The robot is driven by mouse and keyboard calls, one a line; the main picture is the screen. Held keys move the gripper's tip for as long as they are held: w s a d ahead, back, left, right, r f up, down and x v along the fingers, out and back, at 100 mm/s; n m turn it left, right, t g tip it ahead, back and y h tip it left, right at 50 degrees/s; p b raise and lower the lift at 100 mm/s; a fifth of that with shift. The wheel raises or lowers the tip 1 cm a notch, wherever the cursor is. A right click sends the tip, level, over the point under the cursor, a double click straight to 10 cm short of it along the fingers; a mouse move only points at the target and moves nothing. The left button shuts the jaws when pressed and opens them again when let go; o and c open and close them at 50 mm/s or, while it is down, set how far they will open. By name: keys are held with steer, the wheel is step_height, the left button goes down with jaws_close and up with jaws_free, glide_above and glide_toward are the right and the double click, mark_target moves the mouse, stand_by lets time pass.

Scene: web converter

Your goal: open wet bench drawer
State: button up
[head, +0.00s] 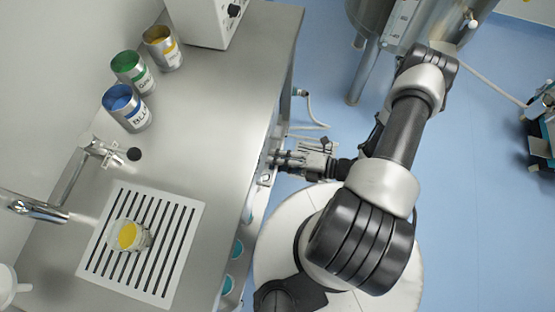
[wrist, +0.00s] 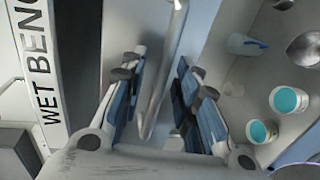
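The wet bench (head: 235,125) is a steel bench along the left of the head view. Its "WET BENC…" lettering shows on a white strip (wrist: 45,85) at the left of the wrist view. A grey bar handle (wrist: 163,65) with a bent end stands out in the middle of the wrist view. My gripper (wrist: 160,100) has its two fingers apart, one on each side of the bar, with gaps visible. In the head view my gripper (head: 283,160) is at the bench's front edge. The handle's contact with the drawer front is partly hidden, and I cannot tell how far the drawer is out.
Several cups with teal contents (wrist: 288,100) stand below the bench edge, right of my gripper in the wrist view. On the bench are blue (head: 127,107), green (head: 132,72) and yellow (head: 162,48) cans, a tap (head: 40,210), and a yellow-topped jar (head: 130,236) on a slotted grate (head: 150,290).

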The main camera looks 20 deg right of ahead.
steer(key=shift+c, duration=0.5)
jaws_close()
stand_by(0.3)
